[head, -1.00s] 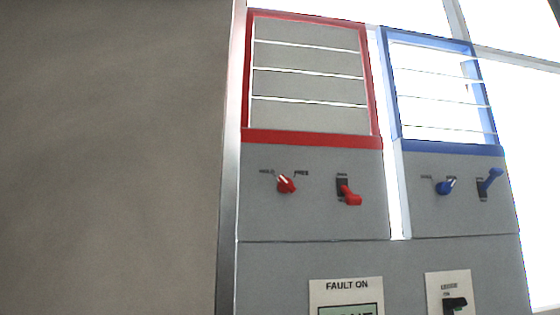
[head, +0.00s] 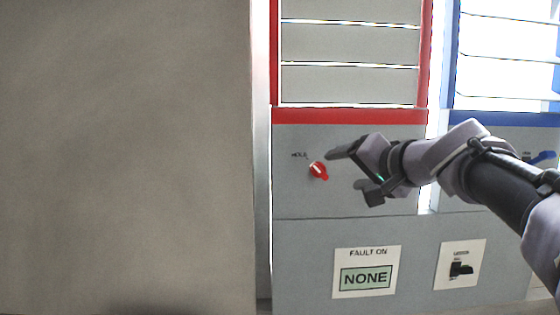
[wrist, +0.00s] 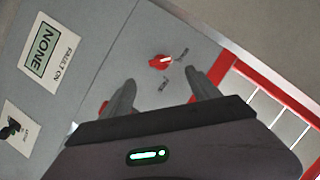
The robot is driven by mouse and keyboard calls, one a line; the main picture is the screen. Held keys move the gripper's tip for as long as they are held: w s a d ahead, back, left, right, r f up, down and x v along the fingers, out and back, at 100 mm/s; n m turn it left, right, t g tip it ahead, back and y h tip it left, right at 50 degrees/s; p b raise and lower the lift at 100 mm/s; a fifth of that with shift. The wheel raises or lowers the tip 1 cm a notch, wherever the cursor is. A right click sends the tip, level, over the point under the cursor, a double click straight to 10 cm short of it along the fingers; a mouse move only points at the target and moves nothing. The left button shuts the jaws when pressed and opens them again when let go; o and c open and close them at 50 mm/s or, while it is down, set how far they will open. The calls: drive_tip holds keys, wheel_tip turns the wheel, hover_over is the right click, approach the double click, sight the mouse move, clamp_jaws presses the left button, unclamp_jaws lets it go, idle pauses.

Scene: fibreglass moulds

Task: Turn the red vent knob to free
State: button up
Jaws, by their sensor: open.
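The red vent knob (head: 318,170) is on the grey panel under the red-framed vent, its white mark towards the HOLD label. In the wrist view the knob (wrist: 161,62) shows just beyond my fingertips, between their lines, with the FREE label nearer to me. My gripper (head: 350,172) is open and empty, just right of the knob in the head view, and does not appear to touch it. Its fingers (wrist: 160,78) are spread apart in the wrist view. My gripper hides the FREE label and the red lever in the head view.
The red-framed vent (head: 350,116) has shut slats. A blue-framed vent (head: 505,117) and a blue lever (head: 543,158) are at right. Below are a FAULT ON plate (head: 366,272) reading NONE and a plate with a black switch (head: 461,269). A bare wall stands left.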

sight(321, 172)
drive_tip(key=p+x, duration=0.3)
drive_tip(key=x, duration=0.9)
drive_tip(key=shift+w+a+r, duration=0.1)
drive_tip(key=c, duration=1.4)
drive_tip(key=shift+o, duration=0.2)
